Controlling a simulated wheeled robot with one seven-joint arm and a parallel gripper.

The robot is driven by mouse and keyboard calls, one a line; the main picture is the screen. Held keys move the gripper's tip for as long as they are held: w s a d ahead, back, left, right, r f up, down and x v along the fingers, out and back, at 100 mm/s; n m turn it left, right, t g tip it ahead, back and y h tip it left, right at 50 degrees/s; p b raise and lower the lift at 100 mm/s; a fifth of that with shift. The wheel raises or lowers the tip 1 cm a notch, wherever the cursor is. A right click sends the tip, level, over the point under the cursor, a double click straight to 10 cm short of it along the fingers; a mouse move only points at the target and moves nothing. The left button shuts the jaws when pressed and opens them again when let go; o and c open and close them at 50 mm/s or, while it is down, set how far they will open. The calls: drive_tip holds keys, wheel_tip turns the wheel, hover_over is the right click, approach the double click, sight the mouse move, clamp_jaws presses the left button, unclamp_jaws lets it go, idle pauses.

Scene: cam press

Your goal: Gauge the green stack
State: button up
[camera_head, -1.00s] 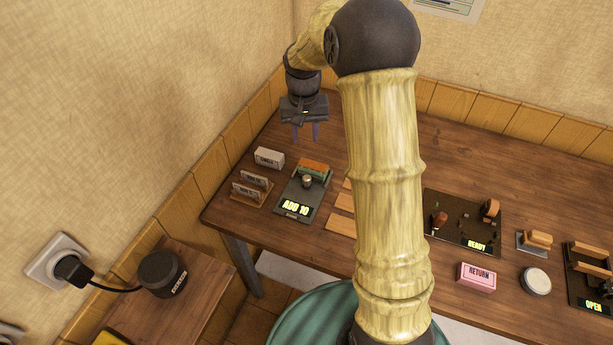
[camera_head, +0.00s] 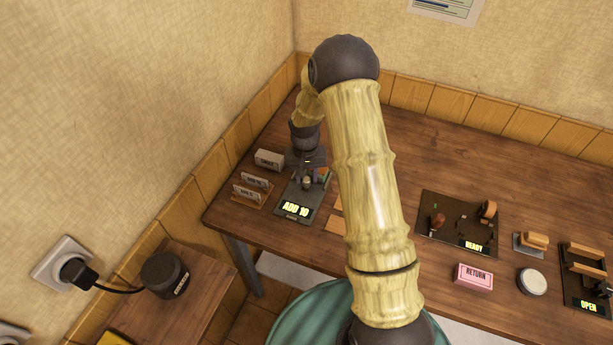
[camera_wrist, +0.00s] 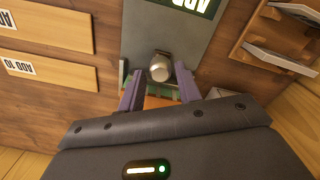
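The dark gauge plate (camera_head: 288,218) with a lit "ADD 10" display (camera_head: 296,208) lies on the left of the table. My gripper (camera_head: 307,180) is low over its back part and hides most of what stands there. In the wrist view the two purple fingers of my gripper (camera_wrist: 159,84) are apart. A grey rounded knob (camera_wrist: 160,68) shows just beyond the fingertips; I cannot tell whether they touch it. Green pieces (camera_wrist: 150,88) and an orange-brown piece (camera_wrist: 158,102) show between and below the fingers. I cannot tell how the green pieces are stacked.
A grey labelled block (camera_head: 269,159) and a wooden card rack (camera_head: 249,192) stand left of the plate. Wooden strips (camera_wrist: 40,75) lie beside it. Farther right are a "READY" board (camera_head: 440,220), a pink "RETURN" block (camera_head: 473,277), a round white-topped tin (camera_head: 532,281) and an "OPEN" device (camera_head: 580,262).

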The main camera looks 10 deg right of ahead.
drive_tip(key=shift+f, duration=0.65)
clamp_jaws()
drive_tip(key=shift+s+a, duration=0.15)
drive_tip(key=shift+a, duration=0.1)
drive_tip(key=shift+s+a, duration=0.4)
drive_tip(key=shift+s, duration=0.2)
drive_tip(key=shift+s+a, duration=0.35)
drive_tip(key=shift+s, duration=0.25)
unclamp_jaws()
drive_tip(key=shift+w+d+r, duration=0.1)
